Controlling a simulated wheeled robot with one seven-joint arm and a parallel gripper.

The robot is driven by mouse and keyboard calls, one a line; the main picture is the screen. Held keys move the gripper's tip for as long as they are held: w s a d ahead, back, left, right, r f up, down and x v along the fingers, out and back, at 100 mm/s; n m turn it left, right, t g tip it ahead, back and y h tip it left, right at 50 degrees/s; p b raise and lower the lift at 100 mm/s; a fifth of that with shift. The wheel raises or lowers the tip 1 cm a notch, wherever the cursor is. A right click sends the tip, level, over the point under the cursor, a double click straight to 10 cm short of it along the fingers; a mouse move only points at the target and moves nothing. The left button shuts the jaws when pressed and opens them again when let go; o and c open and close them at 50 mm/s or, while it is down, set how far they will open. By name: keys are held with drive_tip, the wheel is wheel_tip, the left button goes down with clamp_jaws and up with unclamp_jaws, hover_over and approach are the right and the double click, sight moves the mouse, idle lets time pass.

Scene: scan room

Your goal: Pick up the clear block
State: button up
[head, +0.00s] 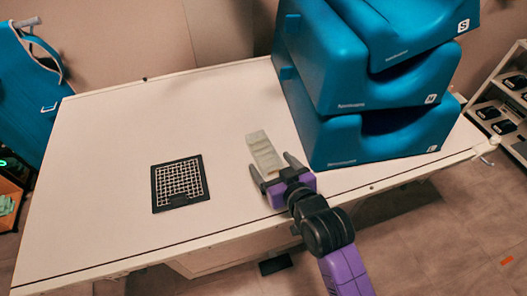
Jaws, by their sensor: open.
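The clear block (264,151) is a pale, translucent, ribbed block on the white table (120,130), near the middle. My gripper (271,170) reaches in from the table's front edge with its two dark fingers apart. The near end of the block lies between or just above the fingers in the picture; I cannot tell whether they touch it. My purple and black wrist covers the table just in front of the block.
A tall stack of blue moulded pieces (335,140) stands close to the right of the block and my gripper. A black-framed grid plate (179,184) lies to the left. The left part of the table is clear. A shelf (500,100) stands at far right.

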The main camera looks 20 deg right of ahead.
sight(265, 151)
drive_tip(key=shift+d+r+p+x, duration=0.1)
drive_tip(key=shift+r+p+x, duration=0.1)
drive_tip(key=shift+x, duration=1.05)
drive_tip(key=shift+d+r+p+x, duration=0.15)
drive_tip(key=shift+p+x, duration=0.1)
drive_tip(key=shift+x, duration=0.95)
drive_tip(key=shift+d+r+p+x, duration=0.1)
drive_tip(key=shift+p+x, duration=0.1)
drive_tip(key=shift+x, duration=1.05)
drive_tip(key=shift+w+f, duration=0.1)
drive_tip(key=shift+w, duration=0.1)
clamp_jaws()
